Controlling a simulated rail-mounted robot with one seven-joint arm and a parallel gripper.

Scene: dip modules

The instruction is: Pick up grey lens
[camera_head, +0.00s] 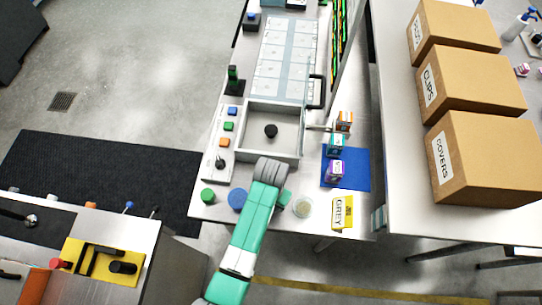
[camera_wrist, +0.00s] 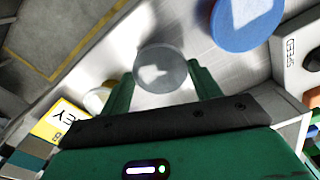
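The grey lens (camera_wrist: 160,68) is a flat round disc with a bright reflection, lying on the white bench in the wrist view. My gripper (camera_wrist: 161,72) is above the bench with its two green fingers apart, one on each side of the lens in the picture. A small gap shows on either side, and I cannot tell the height between fingertips and lens. In the head view my gripper (camera_head: 272,192) is at the bench's front part and hides the grey lens. The yellow box labelled GREY (camera_head: 343,212) stands to its right, also in the wrist view (camera_wrist: 62,118).
A blue disc (camera_head: 237,200) and green disc (camera_head: 208,195) lie left of my gripper. Small boxes stand around a blue mat (camera_head: 358,168).

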